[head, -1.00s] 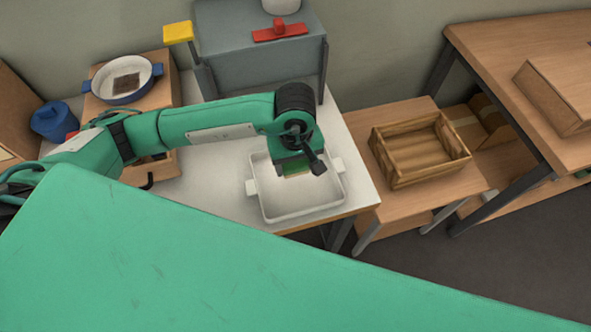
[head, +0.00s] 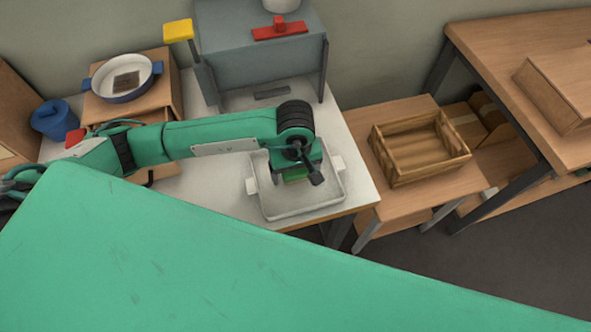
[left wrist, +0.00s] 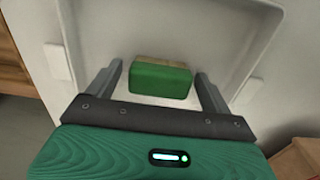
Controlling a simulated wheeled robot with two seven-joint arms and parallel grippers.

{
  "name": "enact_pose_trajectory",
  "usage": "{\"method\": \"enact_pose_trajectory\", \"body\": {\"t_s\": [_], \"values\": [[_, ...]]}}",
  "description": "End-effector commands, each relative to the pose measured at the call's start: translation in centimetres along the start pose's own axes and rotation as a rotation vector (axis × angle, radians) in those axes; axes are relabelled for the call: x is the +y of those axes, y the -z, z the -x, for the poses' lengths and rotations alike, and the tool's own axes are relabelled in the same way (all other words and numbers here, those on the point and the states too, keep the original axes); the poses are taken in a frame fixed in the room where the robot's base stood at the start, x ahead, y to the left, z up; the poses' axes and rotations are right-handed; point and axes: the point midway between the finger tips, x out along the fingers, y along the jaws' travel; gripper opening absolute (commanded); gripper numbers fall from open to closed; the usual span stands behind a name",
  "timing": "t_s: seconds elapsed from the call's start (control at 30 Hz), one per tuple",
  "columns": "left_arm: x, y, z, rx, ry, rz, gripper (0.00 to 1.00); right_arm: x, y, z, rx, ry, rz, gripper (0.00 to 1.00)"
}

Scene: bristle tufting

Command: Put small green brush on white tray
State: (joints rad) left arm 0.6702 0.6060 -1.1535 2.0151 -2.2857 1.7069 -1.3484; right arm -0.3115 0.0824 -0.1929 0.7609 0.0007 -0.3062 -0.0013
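The small green brush (head: 294,179) is inside the white tray (head: 312,201), mostly hidden under my left gripper in the head view. In the left wrist view the brush (left wrist: 160,82) shows as a green block with a tan far side, and it appears to rest on the floor of the tray (left wrist: 215,45). My left gripper (left wrist: 160,71) is open, one finger on each side of the brush, with a small gap at both sides. In the head view the left gripper (head: 292,175) points down into the tray. My right gripper is not in view.
The tray stands near the front right corner of a white table (head: 355,150). Behind it is a grey box-like unit (head: 260,60) with a red-handled piece (head: 280,30) on top. A blue-handled white pot (head: 124,78) stands at left. A wooden crate (head: 420,150) sits to the right.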

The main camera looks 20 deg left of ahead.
Motion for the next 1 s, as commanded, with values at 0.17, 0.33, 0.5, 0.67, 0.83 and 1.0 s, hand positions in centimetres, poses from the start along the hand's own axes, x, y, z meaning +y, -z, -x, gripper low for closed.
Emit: {"method": "enact_pose_trajectory", "body": {"t_s": [0.17,0.33,0.5,0.67,0.83,1.0], "values": [[0.0,0.0,0.0,0.000,0.000,0.000,0.83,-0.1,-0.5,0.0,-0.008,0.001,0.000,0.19],[0.0,0.0,0.4,0.000,0.000,0.000,0.83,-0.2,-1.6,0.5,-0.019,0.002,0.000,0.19],[0.1,0.1,2.9,0.003,-0.004,-0.003,0.83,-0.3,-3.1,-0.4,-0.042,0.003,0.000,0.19],[0.1,0.1,6.4,0.004,-0.005,-0.002,0.83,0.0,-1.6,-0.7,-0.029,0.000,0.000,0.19],[0.1,0.1,9.7,0.004,-0.003,-0.001,0.83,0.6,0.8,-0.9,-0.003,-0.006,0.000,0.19],[0.0,0.0,11.6,0.001,-0.001,-0.001,0.83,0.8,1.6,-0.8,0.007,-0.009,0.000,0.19]]}}
